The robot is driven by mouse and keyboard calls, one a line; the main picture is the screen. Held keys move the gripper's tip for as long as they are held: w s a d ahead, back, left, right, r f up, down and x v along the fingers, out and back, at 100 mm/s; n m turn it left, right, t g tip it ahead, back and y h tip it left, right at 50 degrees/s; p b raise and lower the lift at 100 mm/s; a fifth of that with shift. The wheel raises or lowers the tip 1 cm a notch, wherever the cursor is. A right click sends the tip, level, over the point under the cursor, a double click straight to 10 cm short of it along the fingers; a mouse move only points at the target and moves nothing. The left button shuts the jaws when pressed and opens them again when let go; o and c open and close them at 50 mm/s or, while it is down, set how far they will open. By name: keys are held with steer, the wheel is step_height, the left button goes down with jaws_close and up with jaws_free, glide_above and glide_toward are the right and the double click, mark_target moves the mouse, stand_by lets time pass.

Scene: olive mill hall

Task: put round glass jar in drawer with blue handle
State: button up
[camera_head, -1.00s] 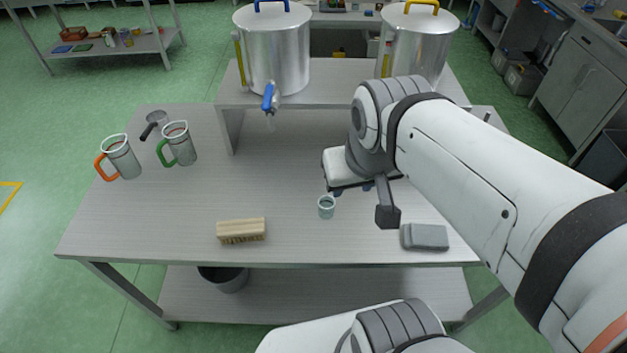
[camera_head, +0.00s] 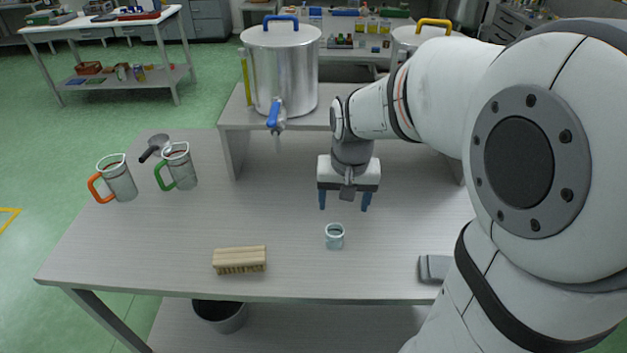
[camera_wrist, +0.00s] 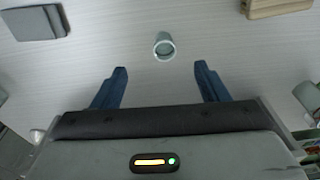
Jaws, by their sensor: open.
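A small round glass jar (camera_head: 335,236), clear with a pale blue tint, stands open-topped on the table (camera_head: 270,195), near the middle of its front half. My gripper (camera_head: 344,207) is open and empty, its two blue fingers pointing down above the table, behind the jar in the head view. In the wrist view the jar (camera_wrist: 164,46) lies ahead of and between the spread fingertips (camera_wrist: 160,72), apart from both. I cannot make out a drawer with a blue handle in these views.
A wooden brush (camera_head: 240,260) lies left of the jar; a grey block (camera_head: 433,268) lies right, partly behind my arm. Glass mugs with orange (camera_head: 117,180) and green (camera_head: 180,168) handles stand at left. A steel tank (camera_head: 282,70) with a blue tap stands on the rear shelf.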

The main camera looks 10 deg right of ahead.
steer(key=m+g+b, duration=0.1)
steer(key=b, duration=0.2)
glide_above(335, 230)
step_height(335, 230, down, 11)
steer(key=shift+w+a, duration=0.1)
step_height(335, 230, down, 8)
steer(key=shift+r+p, duration=0.25)
steer(key=shift+p, duration=0.25)
steer(key=shift+c, duration=0.5)
steer(key=shift+r, duration=0.1)
steer(key=c, duration=1.1)
